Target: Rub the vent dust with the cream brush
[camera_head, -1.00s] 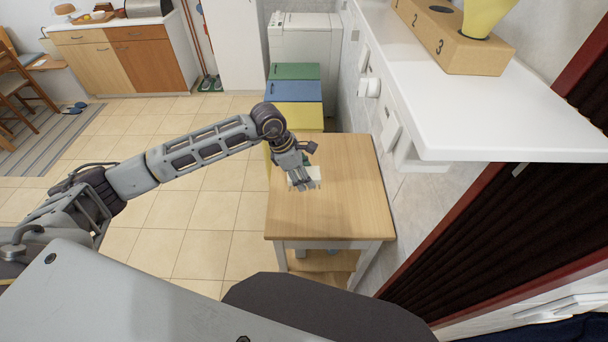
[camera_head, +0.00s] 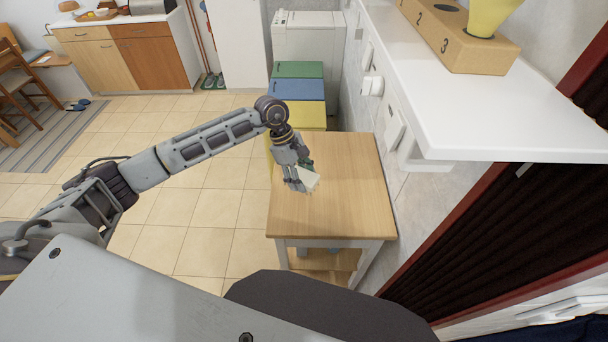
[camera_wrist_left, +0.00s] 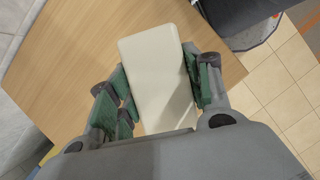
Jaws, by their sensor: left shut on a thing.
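The cream brush (camera_head: 308,179) is a pale, block-like piece above the wooden table (camera_head: 345,205). My left gripper (camera_head: 298,184) is shut on it. In the left wrist view the brush (camera_wrist_left: 158,75) sits between the green-padded fingers of the left gripper (camera_wrist_left: 160,92), with the table top behind it. Whether the brush touches the table is unclear. I cannot make out any vent dust in these views. My right gripper is not in view.
A white shelf (camera_head: 480,120) juts out at the right, holding a numbered cardboard box (camera_head: 460,45). Green, blue and yellow bins (camera_head: 298,90) stand behind the table. White fittings (camera_head: 392,135) are on the wall. The tiled floor (camera_head: 215,205) left of the table is clear.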

